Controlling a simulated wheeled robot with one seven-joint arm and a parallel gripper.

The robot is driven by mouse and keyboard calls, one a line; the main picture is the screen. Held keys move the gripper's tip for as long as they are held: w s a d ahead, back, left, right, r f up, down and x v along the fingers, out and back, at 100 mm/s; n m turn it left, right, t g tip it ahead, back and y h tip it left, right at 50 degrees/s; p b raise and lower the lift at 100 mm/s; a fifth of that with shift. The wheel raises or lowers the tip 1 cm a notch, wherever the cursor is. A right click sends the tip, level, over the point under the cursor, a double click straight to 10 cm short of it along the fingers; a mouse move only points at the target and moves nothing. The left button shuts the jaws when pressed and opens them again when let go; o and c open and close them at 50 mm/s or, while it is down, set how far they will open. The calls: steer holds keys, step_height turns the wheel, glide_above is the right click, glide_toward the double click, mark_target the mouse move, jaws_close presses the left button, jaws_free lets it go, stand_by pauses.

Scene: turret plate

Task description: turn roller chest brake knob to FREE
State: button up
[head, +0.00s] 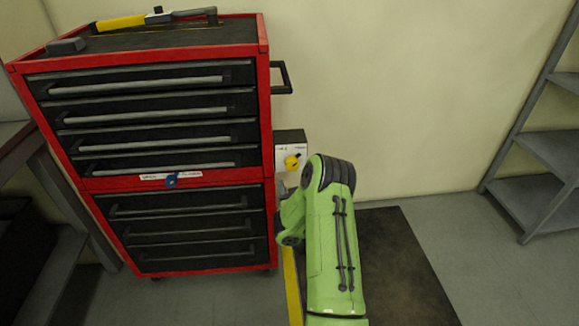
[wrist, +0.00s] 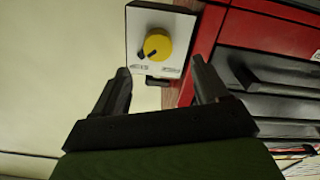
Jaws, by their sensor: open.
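A red roller chest (head: 265,100) with black drawers stands at the left in the head view. A yellow knob (head: 292,161) sits on a white-faced box (head: 290,141) at its right side. In the wrist view the yellow knob (wrist: 158,43) is on a white plate (wrist: 140,20); its black mark points to the lower left. Labels there are too small to read. A small blue knob (head: 171,181) sits on the chest's white label strip. My gripper (wrist: 160,65) is open and empty, its fingers short of the yellow knob, apart from it; the head view hides it behind my green arm.
A yellow-handled tool (head: 122,22) and a dark block (head: 66,46) lie on the chest top. A chest side handle (head: 282,78) juts out above the white-faced box. A grey shelf rack (head: 540,150) stands at the right. Floor between mat and rack is clear.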

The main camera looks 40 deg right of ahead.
mark_target(292, 166)
steer(key=shift+r+p+x, duration=0.25)
steer(key=shift+p+x, duration=0.7)
steer(key=shift+x, duration=0.3)
steer(key=shift+w+d+f+p, duration=0.15)
steer(key=shift+w+d+p, duration=0.05)
steer(key=shift+p, duration=0.1)
steer(key=shift+p+x, duration=0.95)
steer(key=shift+x, duration=1.25)
steer(key=shift+c, duration=0.5)
steer(key=c, duration=1)
